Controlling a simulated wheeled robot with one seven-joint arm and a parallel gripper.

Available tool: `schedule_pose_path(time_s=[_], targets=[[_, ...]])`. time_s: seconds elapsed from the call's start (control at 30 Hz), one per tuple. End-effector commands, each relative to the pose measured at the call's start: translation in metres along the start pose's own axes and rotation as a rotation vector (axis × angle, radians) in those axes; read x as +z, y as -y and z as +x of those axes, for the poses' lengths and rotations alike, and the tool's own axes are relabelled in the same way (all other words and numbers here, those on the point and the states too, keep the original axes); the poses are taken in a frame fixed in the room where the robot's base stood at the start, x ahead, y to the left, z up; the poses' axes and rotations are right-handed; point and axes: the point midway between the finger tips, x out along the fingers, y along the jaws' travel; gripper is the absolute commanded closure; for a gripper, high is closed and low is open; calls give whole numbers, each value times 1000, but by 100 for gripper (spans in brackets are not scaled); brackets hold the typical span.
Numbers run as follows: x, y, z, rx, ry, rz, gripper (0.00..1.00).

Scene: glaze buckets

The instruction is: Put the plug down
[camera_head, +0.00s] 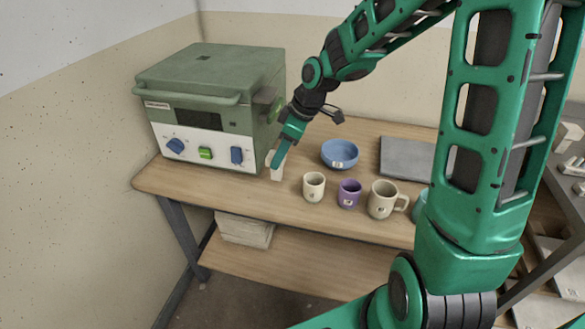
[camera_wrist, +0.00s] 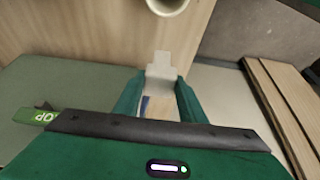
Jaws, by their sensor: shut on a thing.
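The plug (camera_head: 276,172) is a small off-white block at the left part of the table, close to the right front of the green kiln-like box. My gripper (camera_head: 281,158) comes down on it from the upper right and is shut on it. In the wrist view the pale plug (camera_wrist: 161,67) sticks out between the two green fingers of my gripper (camera_wrist: 158,88). Its lower end is at or just above the wooden tabletop; I cannot tell whether it touches. The fingers hide part of it.
The green box (camera_head: 205,110) stands left of the plug. A cream cup (camera_head: 313,188), a purple cup (camera_head: 349,194), a beige mug (camera_head: 382,200) and a blue bowl (camera_head: 340,154) stand to the right. A grey slab (camera_head: 405,157) lies behind. The table's front edge is near.

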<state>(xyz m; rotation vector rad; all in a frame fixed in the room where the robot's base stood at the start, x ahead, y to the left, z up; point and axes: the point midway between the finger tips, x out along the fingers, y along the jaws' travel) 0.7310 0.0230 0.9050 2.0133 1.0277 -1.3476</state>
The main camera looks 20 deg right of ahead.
Motion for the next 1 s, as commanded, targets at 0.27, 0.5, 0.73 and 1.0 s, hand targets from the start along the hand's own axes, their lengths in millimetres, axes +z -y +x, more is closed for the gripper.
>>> schedule_pose_path(time_s=[0.27,0.5,0.73,1.0], targets=[[37,-14,7,0,-1,3,99],[46,-15,22,-2,1,4,99],[54,-15,44,1,0,3,99],[54,-15,45,1,-1,2,99]])
